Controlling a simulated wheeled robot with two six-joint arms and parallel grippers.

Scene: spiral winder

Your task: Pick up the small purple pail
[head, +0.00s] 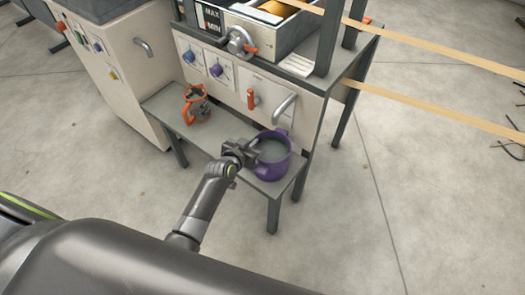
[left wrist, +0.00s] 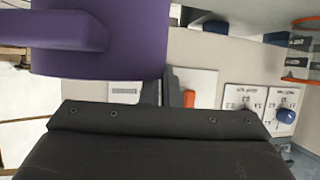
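The purple pail (head: 268,169) stands upright on the low grey bench, near its right end. Its open top shows a greyish inside. My left gripper (head: 245,152) is at the pail's left side, close to the rim. Whether it touches the pail is unclear, and its fingers are too small there to read. In the left wrist view the pail (left wrist: 120,50) fills the upper left, with a thick purple bar, likely its handle, reaching left. Dark gripper housing fills the bottom of that view, and no clear grip on the pail shows. My right gripper is not in view.
An orange-framed object (head: 196,104) stands at the left of the low bench (head: 222,137). Behind is a machine panel with knobs, an orange lever (head: 253,98) and a grey handle (head: 285,105). A cabinet (head: 125,75) stands left. Floor is clear to the right.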

